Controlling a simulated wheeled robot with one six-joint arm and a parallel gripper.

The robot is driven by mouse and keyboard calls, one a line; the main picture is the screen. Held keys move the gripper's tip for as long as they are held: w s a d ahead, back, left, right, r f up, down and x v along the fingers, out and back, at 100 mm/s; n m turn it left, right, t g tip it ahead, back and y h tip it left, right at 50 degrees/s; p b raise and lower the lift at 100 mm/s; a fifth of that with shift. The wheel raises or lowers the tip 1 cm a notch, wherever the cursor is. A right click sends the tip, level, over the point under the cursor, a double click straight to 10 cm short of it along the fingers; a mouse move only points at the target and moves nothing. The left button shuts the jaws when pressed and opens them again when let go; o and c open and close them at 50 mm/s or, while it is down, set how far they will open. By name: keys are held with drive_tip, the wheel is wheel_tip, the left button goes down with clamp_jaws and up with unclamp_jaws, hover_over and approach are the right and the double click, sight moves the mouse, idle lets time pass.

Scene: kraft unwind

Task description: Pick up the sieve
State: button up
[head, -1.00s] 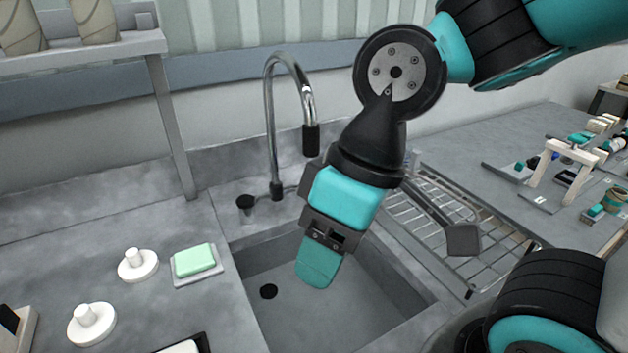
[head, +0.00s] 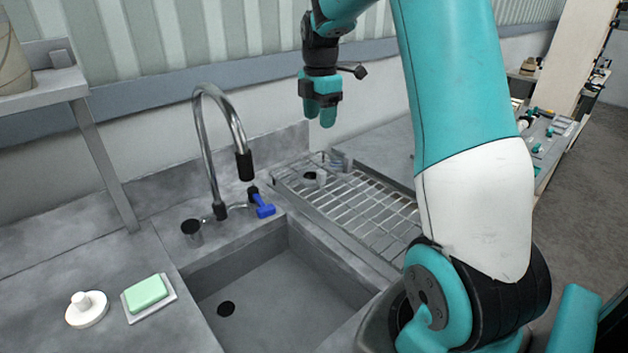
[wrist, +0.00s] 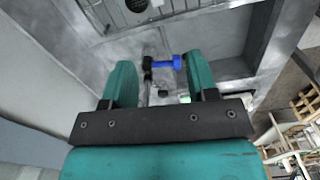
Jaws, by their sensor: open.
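I cannot clearly pick out a sieve. A small grey round piece with a dark centre (head: 313,179) lies on the wire drying rack (head: 352,213) and may be it. A similar dark round piece shows at the top edge of the wrist view (wrist: 137,5). My gripper (head: 320,112) is raised above the far side of the rack area, apart from everything. In the wrist view its two teal fingers (wrist: 160,72) are spread with nothing held between them.
The curved metal tap (head: 205,150) stands behind the empty sink (head: 290,290). A dark cup (head: 192,231) stands left of the tap's foot. Green soap (head: 146,293) and a white knobbed disc (head: 87,309) lie on the left counter. My arm hides part of the right side.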

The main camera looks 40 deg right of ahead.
sight(322, 171)
drive_tip(key=shift+n, duration=0.6)
drive_tip(key=f+p, duration=0.1)
drive_tip(key=f, duration=0.3)
drive_tip(key=d+f+p, duration=0.1)
drive_tip(key=f, duration=0.2)
drive_tip(key=f+p, duration=0.1)
drive_tip(key=f, duration=0.3)
drive_tip(key=shift+w+d+f, duration=0.1)
drive_tip(key=shift+d+f, duration=0.2)
drive_tip(key=shift+f, duration=0.05)
drive_tip(key=shift+a+f+p, duration=0.15)
drive_tip(key=shift+f+p, duration=0.95)
drive_tip(key=shift+f, duration=1.55)
clamp_jaws()
